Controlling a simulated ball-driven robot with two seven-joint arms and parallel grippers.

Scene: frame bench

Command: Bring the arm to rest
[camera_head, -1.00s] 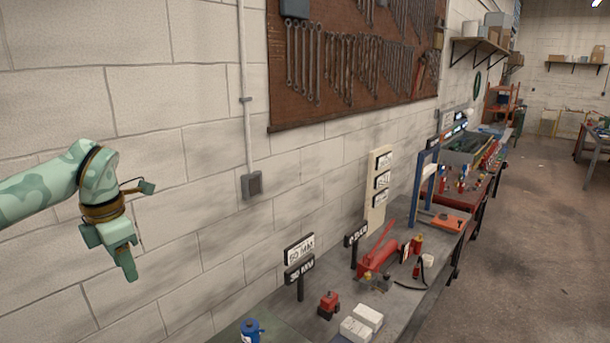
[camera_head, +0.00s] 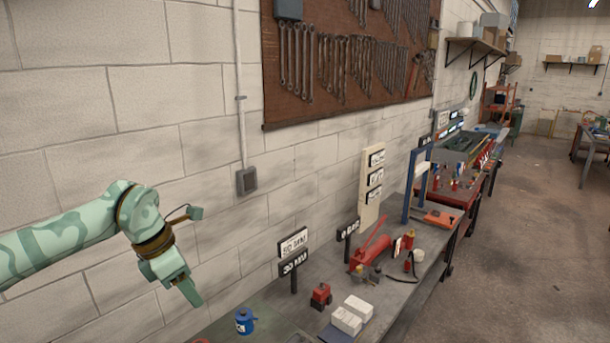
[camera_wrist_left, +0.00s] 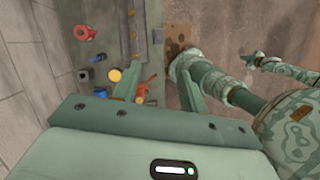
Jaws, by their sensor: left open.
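My left arm comes in from the left in the head view, pale green with darker patches and a brown band at the wrist. Its gripper (camera_head: 190,292) hangs in the air in front of the block wall, pointing down and right. In the left wrist view the two fingers of this gripper (camera_wrist_left: 158,90) stand apart with nothing held between them. Below them are the floor and a bench strip with small parts. Another patterned arm of mine shows at the right of that view; its small end (camera_wrist_left: 252,60) is too small to read.
A grey bench (camera_head: 405,290) runs along the wall with a blue bottle (camera_head: 245,321), white boxes (camera_head: 352,311), a red pump (camera_head: 370,255), sign posts and a blue frame (camera_head: 416,185). A tool board (camera_head: 345,60) hangs above. The floor (camera_head: 530,250) at right is clear.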

